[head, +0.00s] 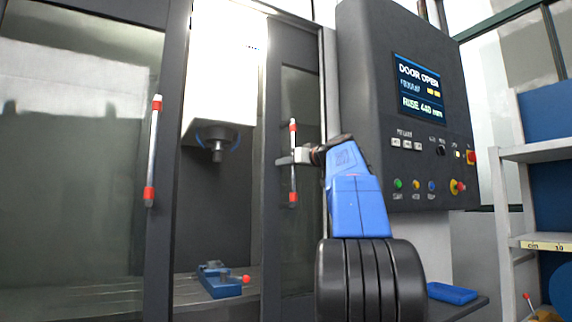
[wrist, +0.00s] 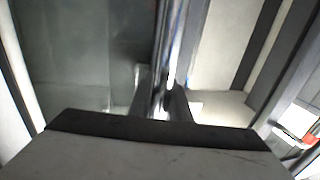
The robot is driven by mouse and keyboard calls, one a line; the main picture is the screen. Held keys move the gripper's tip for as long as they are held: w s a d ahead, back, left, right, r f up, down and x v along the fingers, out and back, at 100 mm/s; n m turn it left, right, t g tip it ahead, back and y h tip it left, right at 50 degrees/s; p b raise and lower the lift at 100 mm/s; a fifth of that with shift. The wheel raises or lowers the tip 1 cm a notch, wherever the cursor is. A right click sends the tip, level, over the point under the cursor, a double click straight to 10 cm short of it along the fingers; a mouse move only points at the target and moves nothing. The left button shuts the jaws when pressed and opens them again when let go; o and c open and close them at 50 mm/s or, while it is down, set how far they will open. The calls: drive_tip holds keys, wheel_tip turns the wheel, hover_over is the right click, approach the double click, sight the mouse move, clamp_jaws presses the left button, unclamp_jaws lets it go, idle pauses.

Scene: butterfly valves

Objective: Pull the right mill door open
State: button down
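The right mill door (head: 303,240) is a dark-framed glass panel, with a wide gap between it and the left door (head: 80,150). Its handle (head: 293,185) is an upright silver bar with red ends. My gripper (head: 291,158) is at the middle of this bar, reaching in from the right. In the wrist view the bar (wrist: 168,50) runs between the two fingers (wrist: 162,100), which appear closed around it. The lower part of the bar is hidden there by my gripper's body.
The gap shows the mill's spindle (head: 217,147) and a blue vise (head: 219,284) with a red knob. A grey shelf (head: 540,153) is at far right. A blue tray (head: 452,293) lies low right.

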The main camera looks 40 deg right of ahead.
drive_tip(key=s+d, duration=0.2)
drive_tip(key=d, duration=0.7)
drive_tip(key=shift+s+d, duration=0.15)
drive_tip(key=shift+d, duration=0.2)
drive_tip(key=c, duration=1.6)
unclamp_jaws()
drive_tip(key=shift+c, duration=0.2)
drive_tip(key=s, duration=1.7)
drive_tip(key=shift+s+a, duration=0.2)
drive_tip(key=shift+a, duration=0.15)
